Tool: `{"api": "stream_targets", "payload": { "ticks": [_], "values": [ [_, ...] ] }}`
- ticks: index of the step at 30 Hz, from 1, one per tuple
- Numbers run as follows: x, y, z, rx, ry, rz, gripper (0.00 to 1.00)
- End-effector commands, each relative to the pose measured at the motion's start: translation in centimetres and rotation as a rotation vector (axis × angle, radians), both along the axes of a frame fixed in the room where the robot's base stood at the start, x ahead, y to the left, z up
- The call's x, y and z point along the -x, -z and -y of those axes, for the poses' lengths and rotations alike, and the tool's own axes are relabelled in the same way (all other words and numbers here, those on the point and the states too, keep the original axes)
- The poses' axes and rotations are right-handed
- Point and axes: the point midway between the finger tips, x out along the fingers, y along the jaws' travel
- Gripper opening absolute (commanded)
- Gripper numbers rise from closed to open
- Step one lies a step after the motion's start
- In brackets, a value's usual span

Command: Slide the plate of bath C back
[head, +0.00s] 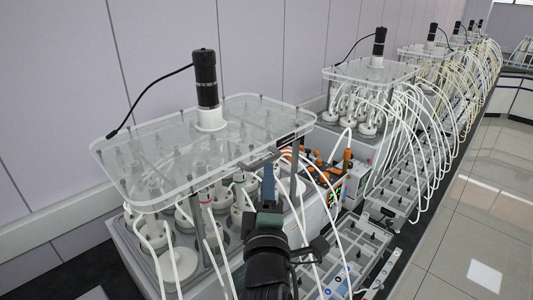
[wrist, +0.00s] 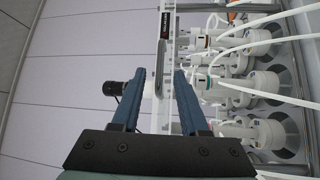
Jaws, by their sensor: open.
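A clear plate (head: 190,145) with rounded corners lies level above the nearest bath (head: 130,245), with a black motor (head: 206,80) standing on it. I cannot read a letter that marks this as bath C. A dark label (head: 287,139) sits on the plate's front right edge; it also shows in the wrist view (wrist: 167,32). My gripper (head: 268,175) is at that front edge, near a grey bar. In the wrist view my gripper (wrist: 157,72) has its two blue fingers apart, with the plate's edge and the bar between them. I cannot tell whether either finger touches.
White-capped reactor bottles (head: 185,210) with white tubes stand under the plate, close to my gripper. A second bath with its own plate (head: 370,72) and motor stands behind, with more in a row. Racks (head: 395,185) with looping tubes line the right. The floor at right is clear.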

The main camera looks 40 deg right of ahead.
Motion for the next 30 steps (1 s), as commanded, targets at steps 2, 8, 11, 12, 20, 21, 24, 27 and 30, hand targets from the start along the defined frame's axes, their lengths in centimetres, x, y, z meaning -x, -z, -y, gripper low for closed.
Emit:
{"api": "stream_targets", "payload": {
  "ticks": [2,8,11,12,20,21,24,27,30],
  "values": [
    [-1.1,-0.6,1.0,0.0,0.001,0.001,0.44],
    [-3.3,-0.8,2.8,-0.001,0.0,0.001,0.44],
    [-4.0,-0.9,3.5,-0.002,0.001,0.001,0.44],
    [-4.2,-0.9,3.7,-0.001,0.001,0.001,0.44],
    [-4.9,-0.9,4.3,-0.001,0.0,0.002,0.44],
    [-4.9,-0.9,4.3,-0.001,0.0,0.002,0.44],
    [-4.9,-0.9,4.3,-0.001,0.0,0.002,0.44],
    [-4.9,-0.9,4.3,-0.001,0.0,0.002,0.37],
    [-4.9,-0.9,4.2,-0.001,-0.001,0.002,0.19]
  ]
}}
